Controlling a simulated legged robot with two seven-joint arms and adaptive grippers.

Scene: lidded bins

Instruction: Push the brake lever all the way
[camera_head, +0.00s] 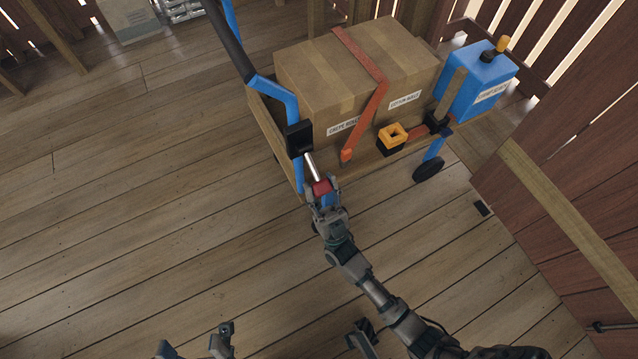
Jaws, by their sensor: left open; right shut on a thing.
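The brake lever (312,166) is a short silver rod. It comes out of a black block on the blue frame of a cart and ends in a red knob (322,187). My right gripper (323,194) is shut on the red knob, with its fingers on either side of it. The lever slants down and to the right from the block. My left gripper (195,343) is open and empty at the bottom edge, over the floor and far from the cart.
The wooden cart (283,135) carries a cardboard box (350,70) under an orange strap. A blue canister (478,80) stands at its right end. A wooden gate (570,170) is on the right.

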